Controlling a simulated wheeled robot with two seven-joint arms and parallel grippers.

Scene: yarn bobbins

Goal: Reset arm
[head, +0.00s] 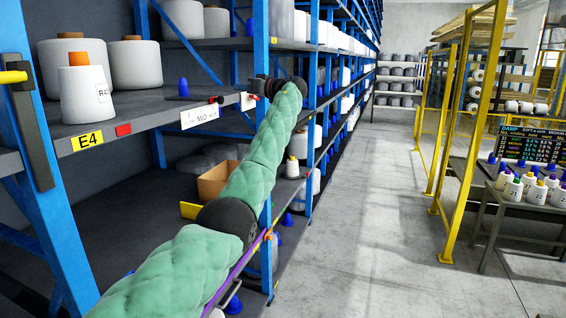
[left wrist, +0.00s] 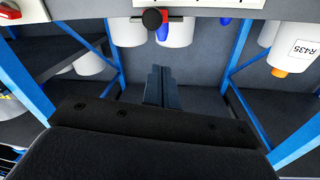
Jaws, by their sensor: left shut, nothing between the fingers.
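My left arm, in a green padded sleeve, reaches up from the bottom of the head view. Its dark left gripper (head: 260,88) is beside the front edge of the middle shelf. In the left wrist view the fingers (left wrist: 160,72) are together with nothing between them. A white bobbin with an orange tip (head: 86,95) stands on the shelf to the left, apart from the gripper. It also shows upside down in the left wrist view (left wrist: 297,48), labelled R435. My right gripper is in neither view.
The blue-framed rack (head: 261,35) runs away along the left, with white bobbins on its shelves. A cardboard box (head: 214,180) lies on the lower shelf behind my arm. The grey aisle floor (head: 365,210) is clear. A table (head: 490,197) with small bobbins stands right, near yellow posts.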

